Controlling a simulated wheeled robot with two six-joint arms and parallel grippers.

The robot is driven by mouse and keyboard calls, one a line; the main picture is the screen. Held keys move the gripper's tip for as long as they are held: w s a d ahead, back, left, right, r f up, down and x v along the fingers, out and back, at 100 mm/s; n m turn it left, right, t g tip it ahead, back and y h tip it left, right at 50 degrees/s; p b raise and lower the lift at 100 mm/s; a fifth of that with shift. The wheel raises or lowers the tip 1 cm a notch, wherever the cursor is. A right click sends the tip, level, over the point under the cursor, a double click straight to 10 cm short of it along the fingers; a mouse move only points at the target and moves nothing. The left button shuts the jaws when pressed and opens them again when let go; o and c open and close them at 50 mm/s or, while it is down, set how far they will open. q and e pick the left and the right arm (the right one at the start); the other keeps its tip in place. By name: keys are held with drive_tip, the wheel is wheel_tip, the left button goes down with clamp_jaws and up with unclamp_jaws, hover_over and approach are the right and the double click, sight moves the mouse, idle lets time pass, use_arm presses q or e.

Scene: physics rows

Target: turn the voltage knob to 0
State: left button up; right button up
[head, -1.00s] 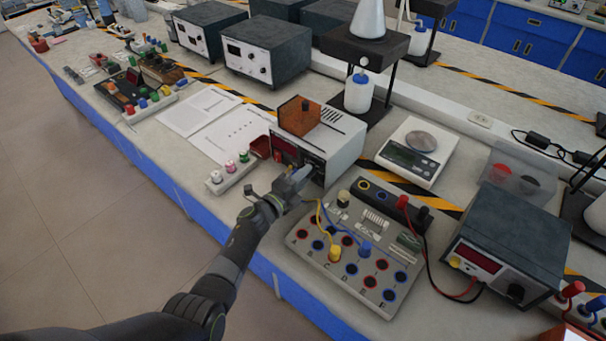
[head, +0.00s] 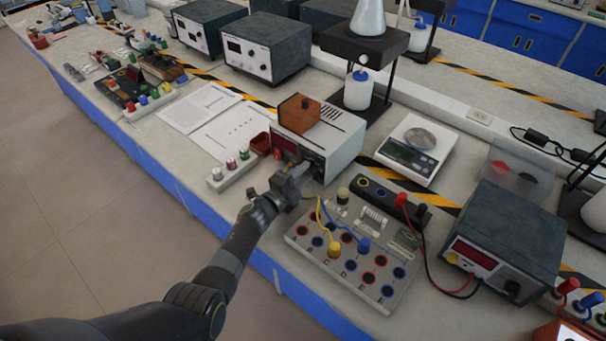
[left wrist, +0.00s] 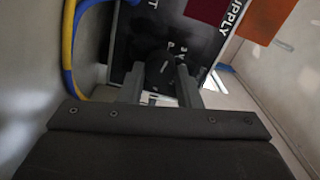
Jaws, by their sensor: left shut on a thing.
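The power supply (head: 338,146) is a white box with a dark front panel and a red display; an orange block (head: 299,113) sits on top. My left gripper (head: 303,171) is at the lower right of its front panel. In the left wrist view, the left gripper (left wrist: 161,80) is shut on a dark round knob (left wrist: 159,70) on the black panel, with a finger on each side. The panel's lettering, partly "SUPPLY" (left wrist: 236,12), appears turned, and the knob's own label and pointer cannot be read. My right gripper is not in view.
A circuit board (head: 352,252) with yellow and blue leads lies just right of the gripper. A scale (head: 408,155) and another dark power supply (head: 505,240) stand farther right. A strip with small colored posts (head: 232,170) is to the left.

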use_arm(q)
drive_tip(key=o, duration=1)
drive_tip(key=shift+c, duration=0.2)
drive_tip(key=shift+s+a+p, duration=0.3)
drive_tip(key=shift+s+a, duration=0.05)
drive_tip(key=shift+s, duration=0.1)
drive_tip(key=p+v, duration=0.2)
drive_tip(key=v, duration=0.6)
drive_tip(key=shift+s+a, duration=0.1)
drive_tip(key=v, duration=0.7)
drive_tip(key=shift+s+a, duration=0.25)
drive_tip(key=shift+s, duration=0.2)
